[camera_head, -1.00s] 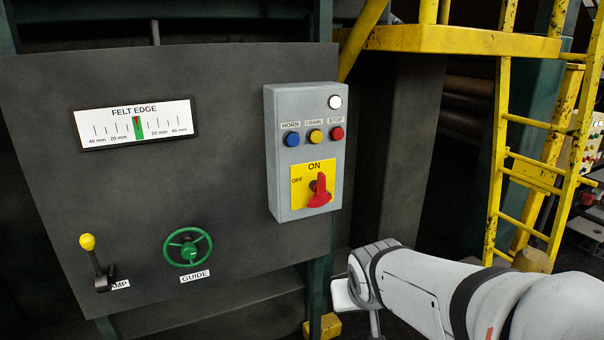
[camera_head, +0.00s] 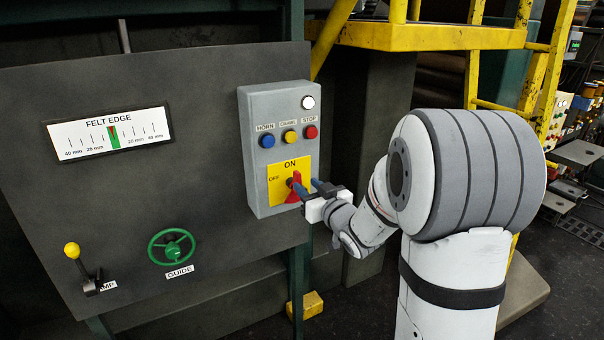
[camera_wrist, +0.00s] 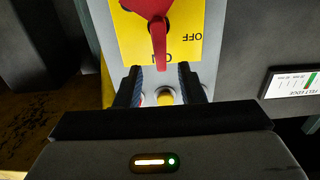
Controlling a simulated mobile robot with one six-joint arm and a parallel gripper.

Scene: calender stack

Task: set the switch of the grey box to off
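The grey box (camera_head: 252,130) is mounted on the dark panel. Its red switch handle (camera_head: 295,188) sits on a yellow plate (camera_head: 276,187) marked ON at the top and OFF at the left. The handle's narrow end points toward ON. The wrist view sees it upside down, with the red handle (camera_wrist: 155,30) at the top. My gripper (camera_head: 308,187) is at the box, close to the handle. In the wrist view my gripper (camera_wrist: 159,69) is open, its fingers apart, with the handle's narrow end between the fingertips in the picture. I cannot tell whether they touch.
The box has a blue HORN button (camera_head: 267,141), a yellow CRAWL button (camera_head: 290,136), a red STOP button (camera_head: 311,132) and a white lamp (camera_head: 308,102). A green wheel (camera_head: 171,247) and a yellow-knobbed lever (camera_head: 73,251) are at lower left. A yellow platform (camera_head: 430,37) stands behind.

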